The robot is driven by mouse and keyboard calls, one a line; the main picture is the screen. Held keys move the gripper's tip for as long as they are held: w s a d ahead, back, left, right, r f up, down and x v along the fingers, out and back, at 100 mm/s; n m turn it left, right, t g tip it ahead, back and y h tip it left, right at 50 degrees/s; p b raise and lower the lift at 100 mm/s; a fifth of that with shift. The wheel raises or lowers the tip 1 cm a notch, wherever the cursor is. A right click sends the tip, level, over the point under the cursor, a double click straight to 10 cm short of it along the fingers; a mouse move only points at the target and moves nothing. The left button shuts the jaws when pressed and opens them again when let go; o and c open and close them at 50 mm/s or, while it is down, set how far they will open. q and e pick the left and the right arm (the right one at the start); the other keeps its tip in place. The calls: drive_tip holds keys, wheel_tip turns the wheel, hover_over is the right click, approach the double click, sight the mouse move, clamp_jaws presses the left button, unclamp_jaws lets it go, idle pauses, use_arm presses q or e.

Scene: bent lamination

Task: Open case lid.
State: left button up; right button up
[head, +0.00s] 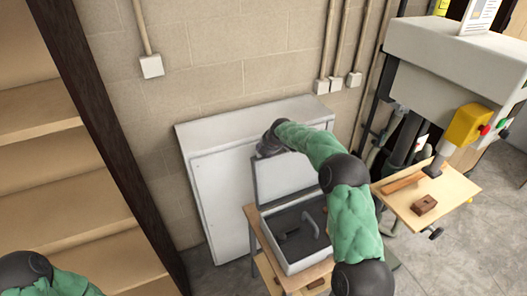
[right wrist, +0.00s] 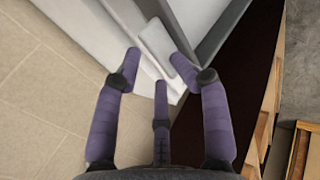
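The case (head: 318,258) is a light grey box with a dark grey inside, and it sits on a small wooden stand. Its lid (head: 285,178) stands raised at the back of the case, roughly upright, so the inside shows. A grey handle-shaped thing lies in the case. My right arm reaches over the case, and my right gripper (head: 266,148) is at the lid's top edge, partly hidden by the wrist. In the right wrist view, its purple fingers (right wrist: 158,68) are spread apart with nothing clearly held. Contact with the lid cannot be told. My left gripper is out of view.
A large white cabinet (head: 220,190) leans by the brick wall just behind the lid. A wooden shelf unit (head: 60,165) stands at the left. A drill-press-like machine (head: 440,60) with a wooden table (head: 455,190) and a brown block (head: 424,205) is at the right.

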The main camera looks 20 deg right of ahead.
drive_tip(key=v, duration=0.9)
drive_tip(key=shift+d+r, duration=0.15)
drive_tip(key=shift+d, duration=0.05)
drive_tip(key=s+a+f+m+g+y+b, duration=0.1)
drive_tip(key=s+a+f+m+b, duration=0.3)
drive_tip(key=f, duration=1)
drive_tip(key=s+a+f+m+g+y+b, duration=0.1)
drive_tip(key=s+a+f+m+b, duration=0.35)
drive_tip(key=f, duration=1.05)
drive_tip(key=s+a+f+m+g+y+b, duration=0.1)
drive_tip(key=s+a+f+b, duration=0.6)
drive_tip(key=f, duration=0.7)
drive_tip(key=s+a+f+m+g+b, duration=0.1)
drive_tip(key=s+a+f+m+b, duration=0.2)
drive_tip(key=s+f, duration=0.4)
drive_tip(key=s+a+f+m+g+b, duration=0.1)
drive_tip(key=s+a+f+m+b, duration=0.2)
drive_tip(key=s+f, duration=0.5)
drive_tip(key=s+a+f+m+g+b, duration=0.1)
drive_tip(key=s+a+f+m+b, duration=0.2)
drive_tip(key=s, duration=0.9)
wheel_tip(320, 180, down, 4)
drive_tip(key=m+b, duration=0.2)
drive_tip(key=b, duration=0.1)
drive_tip(key=shift+s+a+f+g+y+b, duration=0.2)
drive_tip(key=shift+a+f+g+y+b, duration=0.1)
drive_tip(key=shift+g+y, duration=0.1)
